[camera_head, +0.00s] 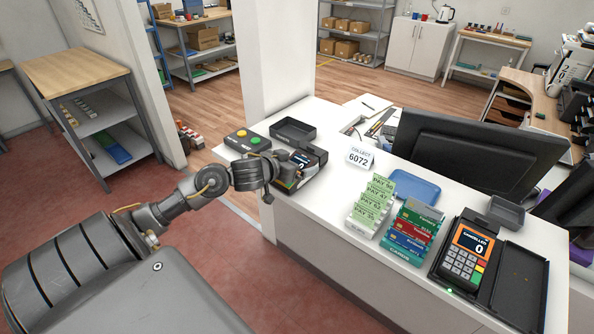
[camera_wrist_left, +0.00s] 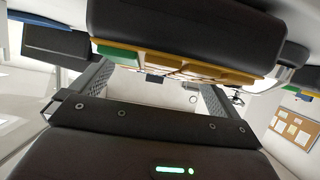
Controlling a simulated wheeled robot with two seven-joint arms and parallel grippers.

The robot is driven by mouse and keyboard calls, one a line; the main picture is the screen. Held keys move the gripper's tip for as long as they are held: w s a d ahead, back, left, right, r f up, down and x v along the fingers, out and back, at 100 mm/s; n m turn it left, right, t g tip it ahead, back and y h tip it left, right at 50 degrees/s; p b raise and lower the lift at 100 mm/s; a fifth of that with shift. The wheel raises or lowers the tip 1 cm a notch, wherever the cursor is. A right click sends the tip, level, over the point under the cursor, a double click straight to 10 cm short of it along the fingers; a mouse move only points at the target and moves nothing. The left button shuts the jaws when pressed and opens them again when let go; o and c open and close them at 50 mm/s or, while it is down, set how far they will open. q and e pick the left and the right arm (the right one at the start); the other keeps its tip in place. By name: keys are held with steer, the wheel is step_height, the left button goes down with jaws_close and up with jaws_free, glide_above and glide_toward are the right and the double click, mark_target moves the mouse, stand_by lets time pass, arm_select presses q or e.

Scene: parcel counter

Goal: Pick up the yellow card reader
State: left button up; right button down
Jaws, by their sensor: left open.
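Neither casing looks plainly yellow in the head view. In the left wrist view, the gripper's spread fingers (camera_wrist_left: 155,85) show below a dark object with a yellow lower edge (camera_wrist_left: 180,62); no grip on it shows. My right gripper is out of view.
A two-button box (camera_head: 248,141) and black tray (camera_head: 293,130) sit behind the left reader. A monitor (camera_head: 470,150) stands behind.

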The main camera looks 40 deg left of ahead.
arm_select(q)
steer(key=c, duration=1.3)
steer(key=shift+r, duration=0.1)
